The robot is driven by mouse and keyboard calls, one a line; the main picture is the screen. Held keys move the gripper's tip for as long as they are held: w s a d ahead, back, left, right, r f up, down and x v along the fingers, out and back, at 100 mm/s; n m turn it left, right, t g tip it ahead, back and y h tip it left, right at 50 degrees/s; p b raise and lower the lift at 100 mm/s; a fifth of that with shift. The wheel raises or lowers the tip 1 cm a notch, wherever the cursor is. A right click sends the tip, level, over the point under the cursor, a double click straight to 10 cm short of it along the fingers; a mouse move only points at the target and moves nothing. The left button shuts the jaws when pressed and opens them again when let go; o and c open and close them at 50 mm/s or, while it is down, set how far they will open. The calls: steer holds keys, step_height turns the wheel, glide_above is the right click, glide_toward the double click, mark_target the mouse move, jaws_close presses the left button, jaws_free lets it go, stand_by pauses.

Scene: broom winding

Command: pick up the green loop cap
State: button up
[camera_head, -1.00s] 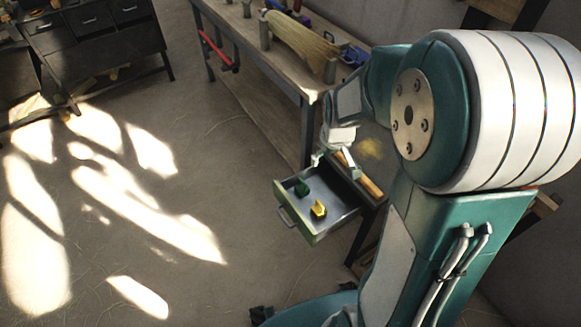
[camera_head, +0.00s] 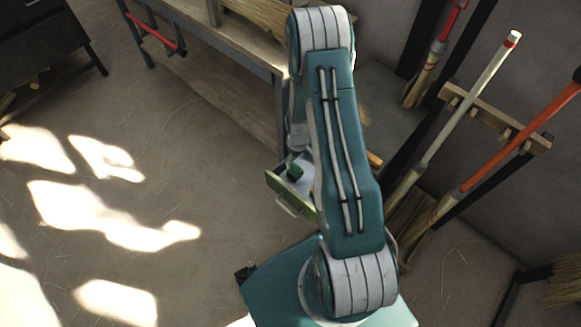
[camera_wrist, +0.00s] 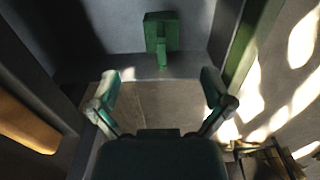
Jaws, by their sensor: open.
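The green loop cap (camera_wrist: 161,32) lies in the grey drawer, near the top centre of the wrist view, and shows a blocky body with a narrow part pointing toward my gripper. In the head view the cap (camera_head: 294,171) is at the left of my arm, inside the drawer (camera_head: 291,190). My gripper (camera_wrist: 160,76) is open and empty, its two fingers spread wide. In the wrist picture the cap is beyond the fingertips, roughly centred between them and apart from them.
The drawer's green front wall (camera_wrist: 250,35) is at the right in the wrist view. A wooden piece (camera_wrist: 25,125) is at the left. A workbench (camera_head: 225,55) stands behind the drawer, and long-handled brooms (camera_head: 455,125) lean at the right. Open floor is at the left.

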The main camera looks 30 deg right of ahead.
mark_target(297, 172)
steer(key=f, duration=0.3)
steer(key=shift+d+f, duration=0.25)
steer(key=shift+f, duration=0.15)
steer(key=f, duration=0.2)
steer(key=a+f, duration=0.1)
steer(key=f, duration=0.1)
steer(key=shift+f, duration=0.35)
steer(key=shift+d+f, duration=0.25)
steer(key=shift+f, duration=0.15)
steer(key=shift+a, duration=0.1)
steer(key=c, duration=0.9)
